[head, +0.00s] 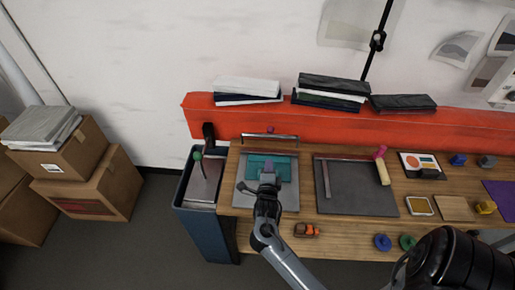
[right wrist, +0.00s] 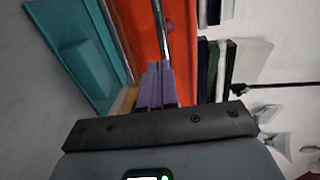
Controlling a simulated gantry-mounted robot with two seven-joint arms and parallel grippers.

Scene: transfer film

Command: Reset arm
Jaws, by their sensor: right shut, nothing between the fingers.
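My right gripper (head: 268,168) is in front of and above the grey plate at the left of the table in the head view. Its purple fingers are closed together with nothing between them, as the right wrist view (right wrist: 155,80) shows. A teal piece (head: 285,168) lies on the grey plate (head: 284,209), partly hidden by the gripper. In the right wrist view the teal piece (right wrist: 85,62) is at the upper left, apart from the fingers. My left gripper is not in view.
A metal bar (head: 285,137) with a small purple knob stands behind the plate. A dark mat (head: 350,198) with a wooden-handled tool is to the right. A blue bin (head: 208,232) stands at the left. An orange item (head: 305,230) and several small objects lie on the wooden table.

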